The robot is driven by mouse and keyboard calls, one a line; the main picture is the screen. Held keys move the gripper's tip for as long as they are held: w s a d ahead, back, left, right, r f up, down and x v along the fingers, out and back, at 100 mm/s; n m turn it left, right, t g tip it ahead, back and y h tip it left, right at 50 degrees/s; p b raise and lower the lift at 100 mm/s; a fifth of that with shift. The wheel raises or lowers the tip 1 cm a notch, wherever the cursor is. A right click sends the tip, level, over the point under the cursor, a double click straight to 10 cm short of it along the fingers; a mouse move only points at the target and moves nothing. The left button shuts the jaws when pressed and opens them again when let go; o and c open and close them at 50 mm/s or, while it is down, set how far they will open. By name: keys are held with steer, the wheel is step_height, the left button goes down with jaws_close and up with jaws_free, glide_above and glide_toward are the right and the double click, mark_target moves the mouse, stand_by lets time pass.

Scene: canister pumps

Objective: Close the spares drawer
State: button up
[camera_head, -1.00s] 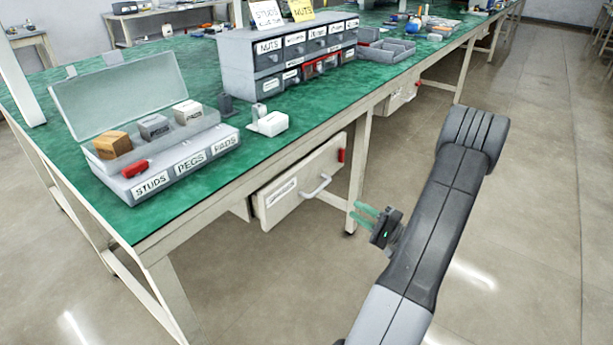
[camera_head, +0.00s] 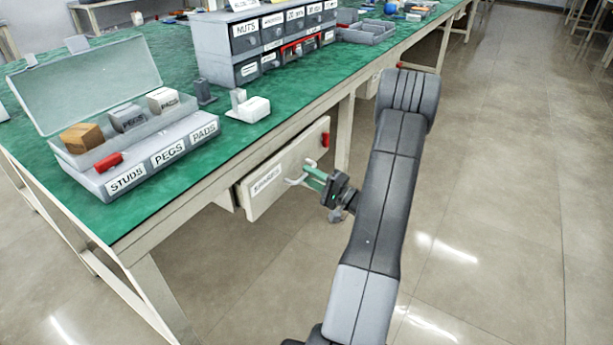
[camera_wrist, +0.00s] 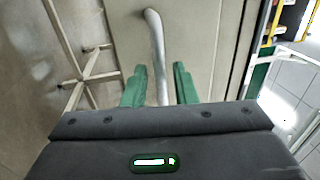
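In the wrist view my gripper (camera_wrist: 159,80) is open, with the fingers apart on either side of the handle and a gap visible on both sides.
On the bench (camera_head: 150,215) are an open lidded box (camera_head: 165,155) labelled STUDS, PEGS, PADS, a grey cabinet of small drawers (camera_head: 215,45) and a white part (camera_head: 252,108). A bench leg (camera_head: 344,130) stands right of the drawer. The floor (camera_head: 500,200) to the right is clear.

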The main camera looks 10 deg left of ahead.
mark_target(296, 170)
steer(key=shift+x, duration=0.75)
jaws_close()
steer(key=x, duration=0.2)
steer(key=f+b+x, duration=0.1)
steer(key=x, duration=0.1)
steer(key=shift+a+b, duration=0.25)
steer(key=shift+b, duration=0.05)
steer(key=shift+w+r, duration=0.1)
jaws_free()
steer(key=shift+a, duration=0.1)
